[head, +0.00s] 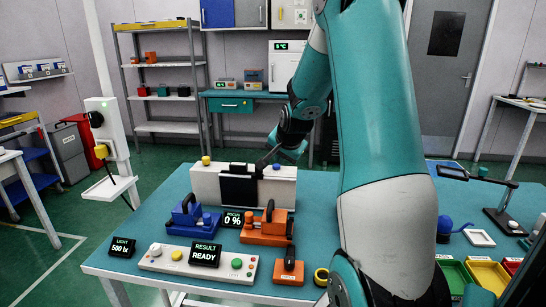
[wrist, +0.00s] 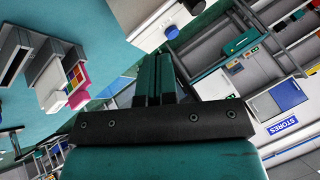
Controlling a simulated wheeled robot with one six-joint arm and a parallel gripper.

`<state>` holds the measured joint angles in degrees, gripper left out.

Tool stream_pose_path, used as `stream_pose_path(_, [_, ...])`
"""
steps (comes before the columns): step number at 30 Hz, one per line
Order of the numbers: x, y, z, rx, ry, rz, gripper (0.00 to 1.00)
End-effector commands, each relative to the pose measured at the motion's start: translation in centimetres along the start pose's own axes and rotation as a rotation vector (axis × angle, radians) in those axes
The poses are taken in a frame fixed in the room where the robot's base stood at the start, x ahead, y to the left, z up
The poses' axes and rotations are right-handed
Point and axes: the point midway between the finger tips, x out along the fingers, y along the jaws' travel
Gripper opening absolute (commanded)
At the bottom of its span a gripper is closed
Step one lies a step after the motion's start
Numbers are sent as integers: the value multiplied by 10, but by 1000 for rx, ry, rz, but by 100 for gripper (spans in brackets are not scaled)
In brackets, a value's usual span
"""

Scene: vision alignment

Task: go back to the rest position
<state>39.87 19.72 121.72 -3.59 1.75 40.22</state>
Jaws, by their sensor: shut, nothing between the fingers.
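The wrist view is tilted and takes in shelving and part of a table. I cannot tell from the head view whether the gripper touches the block.
A blue fixture (head: 190,216) and an orange fixture (head: 267,228) stand on the table. Yellow and green bins (head: 487,270) are at the right. My arm hides the table's middle right.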

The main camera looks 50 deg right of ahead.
Motion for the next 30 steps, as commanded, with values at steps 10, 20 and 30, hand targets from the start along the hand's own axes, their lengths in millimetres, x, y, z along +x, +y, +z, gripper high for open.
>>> stream_pose_path(10, [-1, -2, 2, -8, -5, -3, 0])
stream_pose_path(20, [-80, -73, 152, -489, -302, -146, 0])
stream_pose_path(30, [-241, -29, 344, -1351, -722, -411, 0])
